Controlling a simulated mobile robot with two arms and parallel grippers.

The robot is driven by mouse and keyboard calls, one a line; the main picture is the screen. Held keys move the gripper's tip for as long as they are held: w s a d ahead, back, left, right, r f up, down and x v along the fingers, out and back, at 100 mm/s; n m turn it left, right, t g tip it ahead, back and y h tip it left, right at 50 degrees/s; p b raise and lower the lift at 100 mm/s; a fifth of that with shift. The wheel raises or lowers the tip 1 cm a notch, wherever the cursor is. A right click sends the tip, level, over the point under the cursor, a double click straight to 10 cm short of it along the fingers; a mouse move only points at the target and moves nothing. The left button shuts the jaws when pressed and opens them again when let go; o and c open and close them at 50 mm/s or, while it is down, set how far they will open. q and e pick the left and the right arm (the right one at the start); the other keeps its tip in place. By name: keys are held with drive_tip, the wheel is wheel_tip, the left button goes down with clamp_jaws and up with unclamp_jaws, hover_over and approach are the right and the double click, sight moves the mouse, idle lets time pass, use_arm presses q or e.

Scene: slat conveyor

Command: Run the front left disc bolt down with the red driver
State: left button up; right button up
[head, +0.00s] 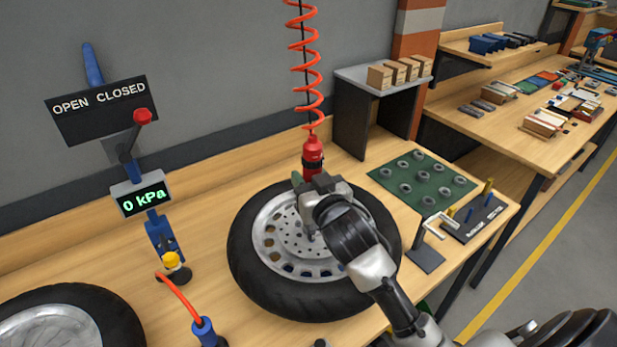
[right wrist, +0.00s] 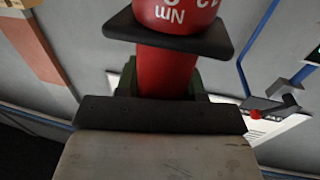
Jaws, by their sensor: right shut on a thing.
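The red driver (head: 313,152) hangs upright from a red coiled cord above the wheel. It also shows large in the right wrist view (right wrist: 168,72), with "Nm" printed on it. My right gripper (head: 318,185) is shut on the driver. The wheel (head: 248,262) lies flat on the wooden bench, with a black tyre and a silver rim with a disc (head: 288,238) full of holes at its centre. My right gripper and arm cover part of the disc. The front left disc bolt cannot be made out, and the driver's tip is hidden behind the gripper. My left gripper is not in view.
A pressure stand with a "0 kPa" display (head: 141,194) and a red-knobbed lever stands left of the wheel. A second tyre (head: 110,312) lies at the lower left. A green mat (head: 440,172) with several rings lies to the right. A grey shelf (head: 362,82) carries small wooden blocks.

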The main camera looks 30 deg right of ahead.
drive_tip(key=shift+f, duration=0.3)
idle(0.4)
drive_tip(key=shift+r+p, duration=0.2)
drive_tip(key=shift+p, duration=0.25)
idle(0.6)
drive_tip(key=shift+r+p, duration=0.65)
drive_tip(key=shift+p, duration=0.1)
idle(0.4)
